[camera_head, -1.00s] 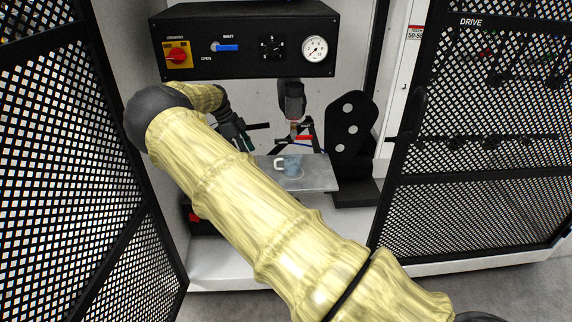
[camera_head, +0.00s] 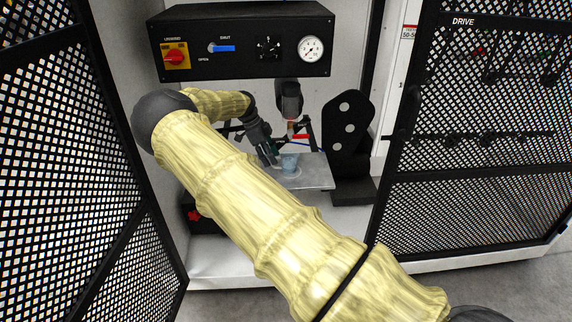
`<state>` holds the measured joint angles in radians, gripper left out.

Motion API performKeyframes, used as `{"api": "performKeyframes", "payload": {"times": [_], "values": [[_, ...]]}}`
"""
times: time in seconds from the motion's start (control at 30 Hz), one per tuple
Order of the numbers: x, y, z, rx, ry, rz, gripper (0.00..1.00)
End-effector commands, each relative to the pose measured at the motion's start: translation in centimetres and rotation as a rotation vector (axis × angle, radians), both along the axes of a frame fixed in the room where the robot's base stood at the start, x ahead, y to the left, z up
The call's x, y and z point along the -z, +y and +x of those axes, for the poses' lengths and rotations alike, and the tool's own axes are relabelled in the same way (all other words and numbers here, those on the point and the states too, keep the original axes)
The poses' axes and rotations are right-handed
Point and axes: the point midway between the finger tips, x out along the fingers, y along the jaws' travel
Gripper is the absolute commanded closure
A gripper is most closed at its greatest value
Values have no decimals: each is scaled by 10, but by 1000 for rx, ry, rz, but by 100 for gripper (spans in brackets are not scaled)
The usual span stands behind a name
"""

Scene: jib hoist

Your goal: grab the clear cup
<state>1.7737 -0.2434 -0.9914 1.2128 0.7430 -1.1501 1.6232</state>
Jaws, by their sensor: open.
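The clear cup (camera_head: 289,165) stands upright on a grey metal plate (camera_head: 316,178) inside the cabinet. It looks pale blue and see-through. My gripper (camera_head: 274,162) is open and comes down at a slant on the cup's left side, where the handle showed before. The fingertips are very close to the cup. I cannot tell whether they touch it or stand around its handle. My yellow-sleeved arm hides the plate's left front part.
A black control box (camera_head: 245,48) with a red knob, blue lever and gauge hangs above. A dark cylinder (camera_head: 289,98) hangs over the plate. A black bracket (camera_head: 347,130) stands right of the plate. Mesh doors (camera_head: 480,130) flank the opening. Red-handled clamps (camera_head: 301,136) sit behind the cup.

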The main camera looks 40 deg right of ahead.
Motion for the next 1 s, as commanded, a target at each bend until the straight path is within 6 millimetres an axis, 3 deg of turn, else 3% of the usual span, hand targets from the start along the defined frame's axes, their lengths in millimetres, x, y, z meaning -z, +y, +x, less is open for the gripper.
{"api": "performKeyframes", "payload": {"times": [0.2, 0.47, 0.7, 1.0], "values": [[26, -8, -7, 0, 1, 0, 60], [29, -9, -8, 0, -1, -1, 60], [29, -9, -8, 0, 0, 0, 100], [29, -9, -8, 0, -1, -1, 100]]}}
